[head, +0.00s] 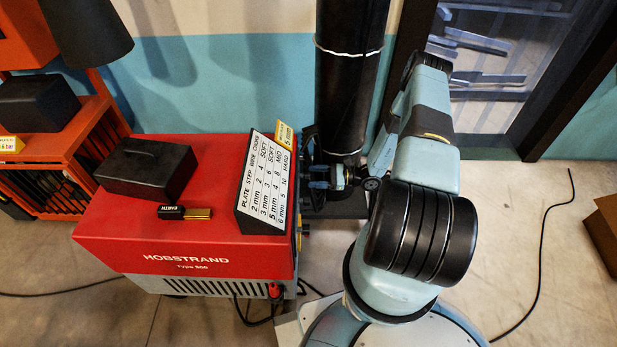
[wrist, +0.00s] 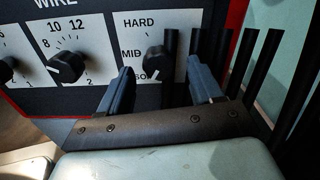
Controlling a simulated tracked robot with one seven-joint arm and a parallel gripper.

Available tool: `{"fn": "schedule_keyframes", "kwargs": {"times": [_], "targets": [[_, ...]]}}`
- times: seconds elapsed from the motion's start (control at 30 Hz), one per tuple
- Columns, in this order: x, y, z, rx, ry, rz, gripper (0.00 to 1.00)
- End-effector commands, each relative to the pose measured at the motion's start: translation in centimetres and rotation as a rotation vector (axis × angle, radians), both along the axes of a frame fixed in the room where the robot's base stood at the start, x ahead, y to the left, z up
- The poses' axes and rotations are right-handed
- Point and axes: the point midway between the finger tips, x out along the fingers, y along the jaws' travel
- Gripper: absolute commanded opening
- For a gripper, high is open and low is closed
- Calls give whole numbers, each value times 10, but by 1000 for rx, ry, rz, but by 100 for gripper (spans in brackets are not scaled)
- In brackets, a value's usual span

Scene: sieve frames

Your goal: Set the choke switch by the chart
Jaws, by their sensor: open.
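The choke switch (wrist: 155,62) is a black knob on the white-labelled panel, with HARD, MID and a partly covered SOFT beside it. Its pale mark seems to point down toward SOFT. My gripper (wrist: 163,88) is open, its two fingers on either side of the knob's lower area; I cannot tell whether they touch it. The chart (head: 268,184) stands on the red machine (head: 200,250), with columns PLATE, STEP, WIRE and CHOKE; its 5 mm row appears to read MID. A yellow tag (head: 284,133) behind it reads 5 mm.
The wire knob (wrist: 66,67) sits left of the choke switch, with another knob (wrist: 6,70) at the picture edge. Several dark upright bars (wrist: 250,70) stand close on the right. A black box (head: 150,168) and an EARTH clamp (head: 185,212) lie on the machine top.

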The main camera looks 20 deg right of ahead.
Motion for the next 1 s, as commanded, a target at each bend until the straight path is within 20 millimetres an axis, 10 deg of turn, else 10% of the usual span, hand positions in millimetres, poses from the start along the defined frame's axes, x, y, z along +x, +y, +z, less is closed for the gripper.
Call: {"fn": "schedule_keyframes", "kwargs": {"times": [0.6, 1.0], "targets": [[8, 27, 0, -1, 0, 1, 65], [9, 26, 0, -1, -1, 1, 27]]}}
